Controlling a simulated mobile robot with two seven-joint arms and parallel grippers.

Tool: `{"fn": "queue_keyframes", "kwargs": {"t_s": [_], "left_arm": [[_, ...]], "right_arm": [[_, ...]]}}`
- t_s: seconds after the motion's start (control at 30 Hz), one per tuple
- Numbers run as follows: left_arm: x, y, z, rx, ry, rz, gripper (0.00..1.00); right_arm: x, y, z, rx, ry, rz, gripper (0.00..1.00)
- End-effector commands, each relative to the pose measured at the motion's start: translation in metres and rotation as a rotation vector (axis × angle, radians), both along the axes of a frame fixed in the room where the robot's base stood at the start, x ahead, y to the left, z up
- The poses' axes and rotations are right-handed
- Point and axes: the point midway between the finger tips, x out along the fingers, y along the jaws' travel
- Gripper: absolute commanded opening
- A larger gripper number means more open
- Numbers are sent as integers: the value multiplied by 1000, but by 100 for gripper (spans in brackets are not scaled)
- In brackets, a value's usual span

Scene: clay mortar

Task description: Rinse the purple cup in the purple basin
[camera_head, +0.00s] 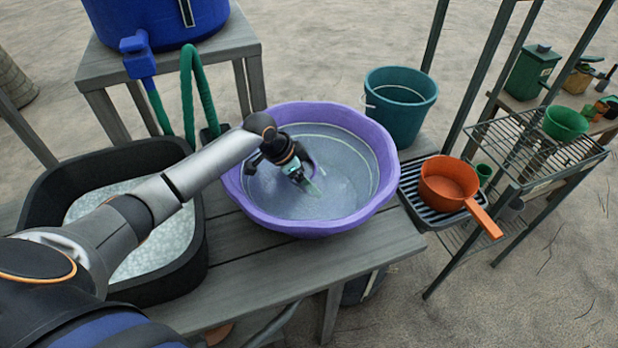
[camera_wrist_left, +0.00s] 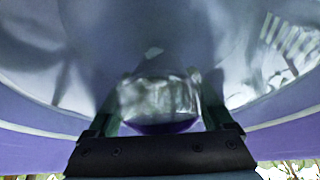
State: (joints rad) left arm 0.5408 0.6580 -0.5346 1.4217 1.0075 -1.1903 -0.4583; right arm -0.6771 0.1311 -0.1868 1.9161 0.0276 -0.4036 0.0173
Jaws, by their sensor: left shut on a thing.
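The purple basin (camera_head: 375,205) stands on the grey wooden bench and holds clear water. My left arm reaches in from the left, and my left gripper (camera_head: 308,182) is down inside the basin, at or in the water. In the left wrist view the left gripper (camera_wrist_left: 160,110) is shut on the purple cup (camera_wrist_left: 160,127), whose purple lower edge shows between the fingers. The cup's upper part looks pale and glassy there, blurred by water or reflections. In the head view the cup is mostly hidden by the gripper and water. My right gripper is not in view.
A black tub (camera_head: 190,275) of foamy water stands left of the basin. A teal bucket (camera_head: 400,108) is behind right. An orange saucepan (camera_head: 448,182) sits on a black rack (camera_head: 415,208) at right. A blue barrel (camera_head: 155,20) with a green hose (camera_head: 188,95) stands at the back left.

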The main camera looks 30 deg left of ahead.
Motion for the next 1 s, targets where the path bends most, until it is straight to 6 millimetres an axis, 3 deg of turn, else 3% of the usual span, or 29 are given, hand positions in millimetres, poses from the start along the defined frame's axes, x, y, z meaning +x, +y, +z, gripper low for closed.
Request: {"fn": "queue_keyframes", "kwargs": {"t_s": [1.0], "left_arm": [[0, 0, -12, 0, 0, -1, 30]], "right_arm": [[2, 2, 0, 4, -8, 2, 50]]}}
